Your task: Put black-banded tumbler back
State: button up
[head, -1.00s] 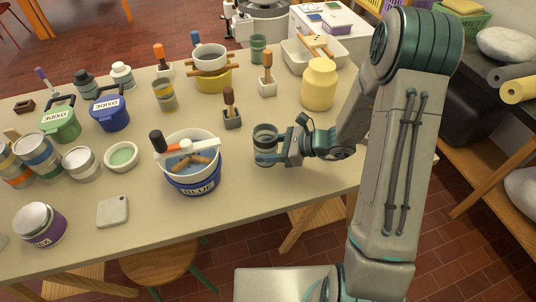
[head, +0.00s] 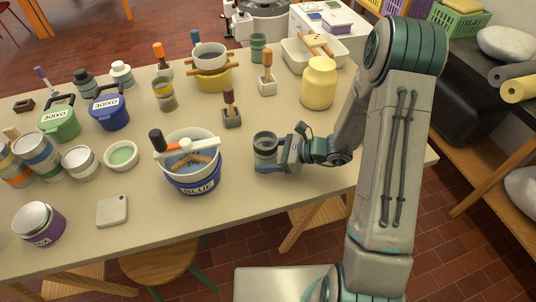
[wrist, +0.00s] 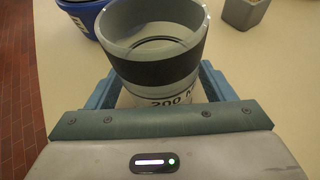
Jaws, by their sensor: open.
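The black-banded tumbler (wrist: 152,72) stands upright in the wrist view, grey with a wide black band and dark lettering below it. I see no contents in it. In the head view the tumbler (head: 265,144) is at the table's right part, just right of the blue tub. My gripper (head: 266,165) is low at the table, its fingers open on either side of the tumbler's lower part. In the wrist view my gripper (wrist: 157,92) has a blue finger at each side of it. The tumbler's base is hidden by the gripper.
The blue-labelled tub (head: 193,180) with a white bowl and tools is close on the left. A brush in a grey block (head: 231,118) stands behind, and a yellow jar (head: 319,85) behind right. The bare table (head: 240,215) in front is clear.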

jog(key=shift+r, duration=0.25)
jog(key=v, duration=1.1)
jog(key=shift+f+b, duration=0.1)
jog(key=shift+b, duration=0.25)
jog(key=shift+s+d+r, duration=0.2)
jog(key=shift+d+r, duration=0.15)
jog(key=s+a+r+n+g+h, duration=0.35)
jog(key=s+r+n+h, duration=0.2)
jog(key=s+n, duration=0.45)
jog(key=s+d+r+n+t+h, duration=0.3)
jog(key=s+d+r+n+h, duration=0.2)
jog(key=n, duration=0.5)
notch_tip(320, 180, up, 3)
jog(key=d+h, duration=0.1)
jog(key=h, duration=0.1)
jog(key=shift+s+d+f+n+h, duration=0.2)
jog(key=shift+s+n+h, duration=0.1)
jog(key=shift+s+h, duration=0.1)
